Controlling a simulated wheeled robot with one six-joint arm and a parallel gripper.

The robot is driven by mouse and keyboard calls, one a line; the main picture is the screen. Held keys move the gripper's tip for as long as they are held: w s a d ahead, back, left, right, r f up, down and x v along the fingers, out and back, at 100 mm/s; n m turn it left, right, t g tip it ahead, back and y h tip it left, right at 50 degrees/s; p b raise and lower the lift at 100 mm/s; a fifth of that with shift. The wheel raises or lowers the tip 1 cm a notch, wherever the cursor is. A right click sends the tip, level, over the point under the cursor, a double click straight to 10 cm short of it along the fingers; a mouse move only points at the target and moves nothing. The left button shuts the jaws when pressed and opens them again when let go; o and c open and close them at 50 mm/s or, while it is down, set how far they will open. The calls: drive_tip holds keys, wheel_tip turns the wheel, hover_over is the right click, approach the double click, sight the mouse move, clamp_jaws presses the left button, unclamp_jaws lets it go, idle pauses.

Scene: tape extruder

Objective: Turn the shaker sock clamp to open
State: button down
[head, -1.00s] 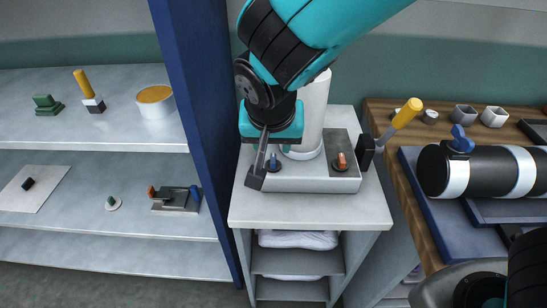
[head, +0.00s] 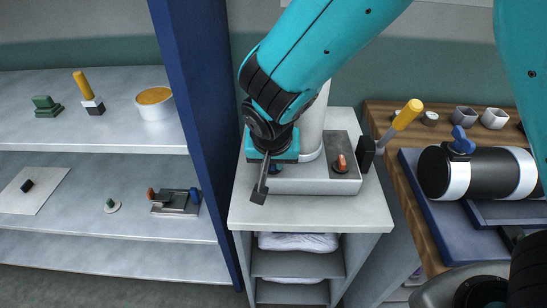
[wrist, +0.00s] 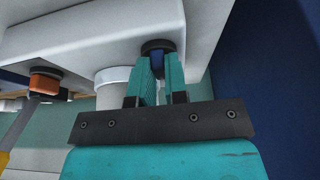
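The grey shaker-like unit (head: 305,182) stands on a white stand, with a blue knob (head: 277,170) at its left and an orange knob (head: 341,163) at its right. No part is labelled as the sock clamp, so I cannot tell for sure which it is. My gripper (head: 274,167) is at the blue knob, pointing down and partly hiding it. In the wrist view the blue knob (wrist: 157,61) sits between the two teal fingertips of my gripper (wrist: 159,72), which look closed against its sides. The orange knob (wrist: 44,82) is free of the gripper.
A pale column (head: 313,125) rises behind the unit. A yellow-handled lever (head: 407,114) stands to the right. A black cylinder (head: 490,172) lies on a blue tray beyond it. A blue upright panel (head: 197,130) borders the left side. The stand's front top is clear.

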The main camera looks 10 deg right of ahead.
drive_tip(key=shift+d+n+y, duration=0.15)
drive_tip(key=shift+n+y, duration=0.75)
drive_tip(key=shift+n, duration=1.4)
drive_tip(key=c, duration=1.1)
unclamp_jaws()
drive_tip(key=shift+c, duration=0.2)
drive_tip(key=shift+r, duration=0.15)
drive_tip(key=p+v, duration=0.1)
drive_tip(key=v, duration=1.6)
drive_tip(key=shift+r+p, duration=0.15)
drive_tip(key=shift+p, duration=0.2)
